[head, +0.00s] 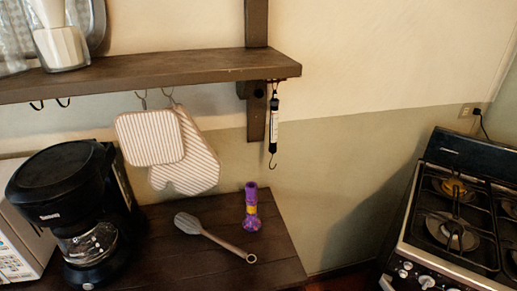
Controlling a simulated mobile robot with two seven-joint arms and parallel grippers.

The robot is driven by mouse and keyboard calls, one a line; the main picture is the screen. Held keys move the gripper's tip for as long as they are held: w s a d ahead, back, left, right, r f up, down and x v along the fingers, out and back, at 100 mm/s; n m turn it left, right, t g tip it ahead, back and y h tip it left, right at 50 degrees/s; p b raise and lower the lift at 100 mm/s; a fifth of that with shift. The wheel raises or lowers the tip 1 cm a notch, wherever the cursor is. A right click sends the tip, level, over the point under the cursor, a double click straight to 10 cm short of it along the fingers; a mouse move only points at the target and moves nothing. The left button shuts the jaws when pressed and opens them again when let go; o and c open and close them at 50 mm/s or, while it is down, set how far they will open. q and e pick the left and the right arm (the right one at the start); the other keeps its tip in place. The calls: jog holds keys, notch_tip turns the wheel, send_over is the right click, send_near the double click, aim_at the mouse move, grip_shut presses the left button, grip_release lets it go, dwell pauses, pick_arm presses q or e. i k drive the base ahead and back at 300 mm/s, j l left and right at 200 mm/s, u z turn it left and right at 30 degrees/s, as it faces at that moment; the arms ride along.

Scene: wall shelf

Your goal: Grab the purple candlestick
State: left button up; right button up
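The purple candlestick (251,208) stands upright on the dark wooden counter (165,265), near its right end. It has a yellow band around its middle and a wider purple base. Nothing covers it in the head view. Neither of my grippers shows in this view.
A grey spatula (214,238) lies just left of the candlestick. A black coffee maker (75,205) stands at the left. A wooden shelf (170,70) hangs above, with striped oven mitts (188,160) and a hanging scale (274,125) below it. A stove (455,220) is at the right.

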aim_at(251, 224)
jog(key=k+j+u, duration=0.15)
jog(key=j+u, duration=0.15)
jog(key=k+j+u, duration=0.15)
jog(key=j+u, duration=0.2)
jog(key=k+j+u, duration=0.1)
jog(key=j+u, duration=0.2)
